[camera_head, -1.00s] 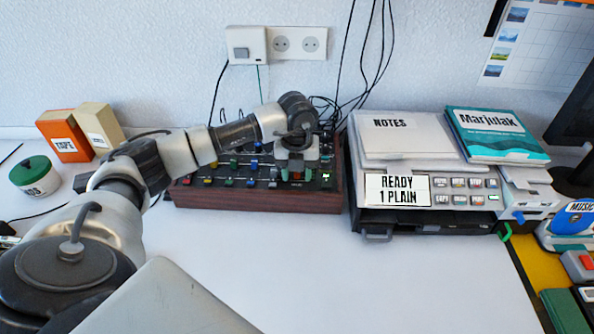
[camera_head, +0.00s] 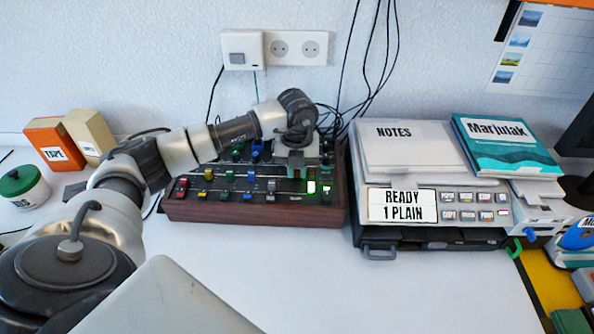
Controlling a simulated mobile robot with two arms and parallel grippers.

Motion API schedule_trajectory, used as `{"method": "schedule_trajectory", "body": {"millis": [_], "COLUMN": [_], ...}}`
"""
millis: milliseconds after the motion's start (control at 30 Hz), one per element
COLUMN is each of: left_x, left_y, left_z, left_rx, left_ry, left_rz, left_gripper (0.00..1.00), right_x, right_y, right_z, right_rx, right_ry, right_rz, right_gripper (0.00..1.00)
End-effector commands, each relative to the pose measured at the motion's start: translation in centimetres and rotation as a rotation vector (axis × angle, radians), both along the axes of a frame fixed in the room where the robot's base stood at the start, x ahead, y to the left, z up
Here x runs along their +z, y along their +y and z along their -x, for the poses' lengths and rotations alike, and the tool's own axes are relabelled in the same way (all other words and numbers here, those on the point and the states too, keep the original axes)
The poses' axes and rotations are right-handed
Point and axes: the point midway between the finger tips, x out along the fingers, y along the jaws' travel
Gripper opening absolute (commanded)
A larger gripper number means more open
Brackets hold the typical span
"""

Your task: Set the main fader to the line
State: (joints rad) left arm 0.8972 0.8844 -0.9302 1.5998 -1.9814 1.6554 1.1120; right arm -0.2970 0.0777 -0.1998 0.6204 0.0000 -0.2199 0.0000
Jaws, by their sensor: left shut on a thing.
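The mixer (camera_head: 251,211) is a dark panel in a reddish-brown wooden case, with coloured fader caps and knobs. My left gripper (camera_head: 297,172) reaches down onto the right part of its panel, pointing downward. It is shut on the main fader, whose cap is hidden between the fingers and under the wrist. The line beside the fader cannot be made out. A bright green light (camera_head: 311,187) shows just right of the fingertips. My right gripper is not in view.
A grey device (camera_head: 440,205) with a "READY 1 PLAIN" display stands right of the mixer, with notes (camera_head: 405,137) and a teal book (camera_head: 505,140) on top. Boxes and a green-lidded jar (camera_head: 22,187) are at left.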

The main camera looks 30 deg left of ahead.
Motion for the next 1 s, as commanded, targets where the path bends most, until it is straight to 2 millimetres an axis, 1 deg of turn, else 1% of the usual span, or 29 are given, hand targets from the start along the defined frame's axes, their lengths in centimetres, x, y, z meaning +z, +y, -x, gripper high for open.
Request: {"method": "schedule_trajectory", "body": {"millis": [33,100,167,200,367,467,633,733,867,1000], "left_x": [-0.4,-0.5,-0.5,-0.5,-0.5,-0.5,-0.4,0.2,2.2,5.1], "left_y": [-0.1,-0.1,-0.1,-0.1,-0.1,-0.1,-0.1,-0.1,-0.1,-0.1], "left_z": [0.2,0.2,0.2,0.2,0.2,0.2,0.2,0.1,0.1,0.1], "left_rx": [0.0,0.0,-0.001,-0.001,-0.001,0.0,-0.001,-0.001,-0.002,-0.001], "left_ry": [0.008,0.01,0.01,0.01,0.009,0.009,0.009,0.007,0.005,0.005], "left_rz": [0.002,0.001,0.0,0.0,0.0,0.0,0.001,0.001,0.002,0.002], "left_gripper": [0.0,0.0,0.0,0.18,0.43,0.43,0.43,0.43,0.43,0.43], "right_x": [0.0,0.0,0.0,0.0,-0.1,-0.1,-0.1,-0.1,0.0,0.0], "right_y": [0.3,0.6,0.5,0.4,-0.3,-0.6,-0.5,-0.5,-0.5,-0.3], "right_z": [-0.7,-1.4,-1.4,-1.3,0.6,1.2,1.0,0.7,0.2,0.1], "right_rx": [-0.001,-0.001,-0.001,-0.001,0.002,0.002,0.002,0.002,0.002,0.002], "right_ry": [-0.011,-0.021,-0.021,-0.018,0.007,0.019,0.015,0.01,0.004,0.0], "right_rz": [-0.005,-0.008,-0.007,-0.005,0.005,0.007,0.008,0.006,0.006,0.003], "right_gripper": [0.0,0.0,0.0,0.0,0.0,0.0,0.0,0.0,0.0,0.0]}}
